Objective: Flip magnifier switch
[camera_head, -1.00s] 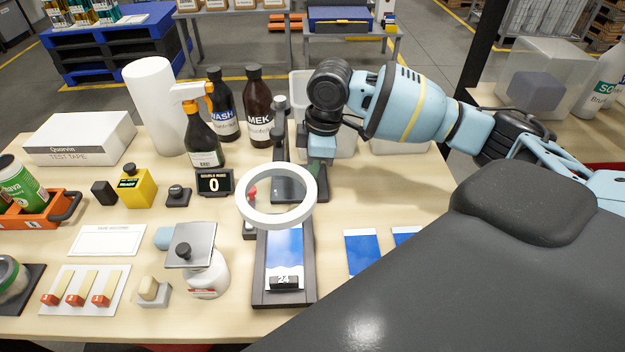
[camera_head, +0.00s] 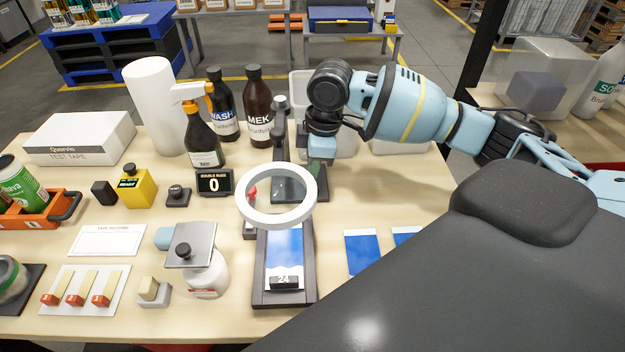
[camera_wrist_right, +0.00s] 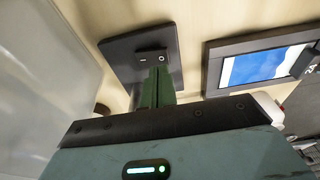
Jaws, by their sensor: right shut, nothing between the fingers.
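The magnifier has a white ring head (camera_head: 277,195) over the front of the table, a dark upright post (camera_head: 281,135) and a dark flat base (camera_head: 314,191) behind the ring. In the right wrist view the base (camera_wrist_right: 122,52) carries a small dark rocker switch (camera_wrist_right: 151,57) with a dash and a circle mark. My right gripper (camera_head: 317,170) reaches down over the base; in the right wrist view its shut, empty green fingers (camera_wrist_right: 157,88) end right at the switch. Whether they touch it is unclear, as the fingers partly cover it. My left gripper is not in view.
A framed blue sample (camera_head: 284,250) lies under the ring. MEK (camera_head: 259,110) and WASH bottles stand behind the post. Blue cards (camera_head: 361,252) lie at right on otherwise clear tabletop.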

